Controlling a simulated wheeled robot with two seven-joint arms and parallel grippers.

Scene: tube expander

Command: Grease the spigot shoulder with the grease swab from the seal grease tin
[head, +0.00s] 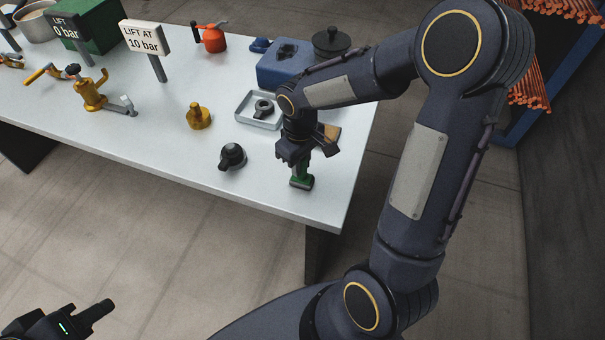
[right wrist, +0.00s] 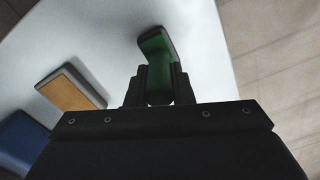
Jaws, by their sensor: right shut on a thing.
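My right gripper (head: 297,158) is at the right end of the table, shut on a green-handled tool (head: 301,182). The green handle also shows between the fingers in the right wrist view (right wrist: 157,52). I cannot tell if this tool is the grease swab, and no swab tip shows. The tool is upright, at or just above the tabletop; contact is unclear. My left gripper (head: 104,308) is at the bottom left, away from the table; its opening is not clear. A brass fitting (head: 199,117) and a black fitting (head: 232,156) stand left of the right gripper. I cannot identify the spigot or grease tin surely.
A tray (head: 243,119) holds a dark ring-like part. A blue block (head: 283,66), a lidded dark pot (head: 332,44) and a tan-topped block (right wrist: 70,92) are near the right arm. Signs and a brass valve-like device (head: 91,98) stand left. The table's front middle is clear.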

